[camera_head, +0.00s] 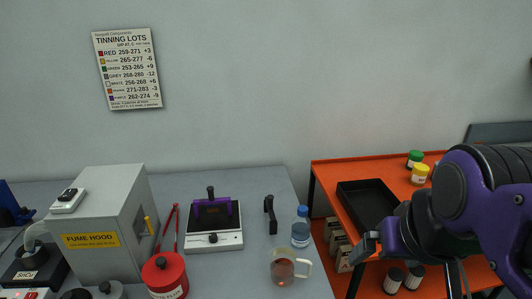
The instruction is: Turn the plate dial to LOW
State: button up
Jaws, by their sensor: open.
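A white hot plate (228,241) with a dark top stands on the grey bench, near the middle of the head view. A small dark dial (213,238) sits on its front panel. The dial's markings are too small to read, so its setting cannot be told. A purple piece (212,206) with a dark upright knob rests on the plate's top. My gripper (366,247) is at the right, in front of the orange shelf and well apart from the dial. It is open, and my arm hides part of it.
A red pot (165,276) stands just left of and nearer than the plate. The grey fume hood (95,225) is farther left. A black stand (270,214), a water bottle (301,232) and a glass mug (283,268) stand right of it. A black tray (367,207) lies on the orange shelf.

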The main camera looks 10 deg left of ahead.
aim_at(213, 237)
jog(key=j+u, duration=0.1)
jog(key=u, duration=0.3)
jog(key=j+u, duration=0.15)
jog(key=u, duration=0.25)
jog(key=l+z, duration=0.1)
jog(key=z, duration=0.3)
jog(key=l+z, duration=0.15)
jog(key=z, duration=0.25)
jog(key=u, duration=1.15)
jog(key=k+j+z, duration=0.1)
jog(key=j, duration=0.75)
jog(key=i+j+z, duration=0.15)
jog(key=i+j, duration=0.05)
jog(key=j, duration=0.05)
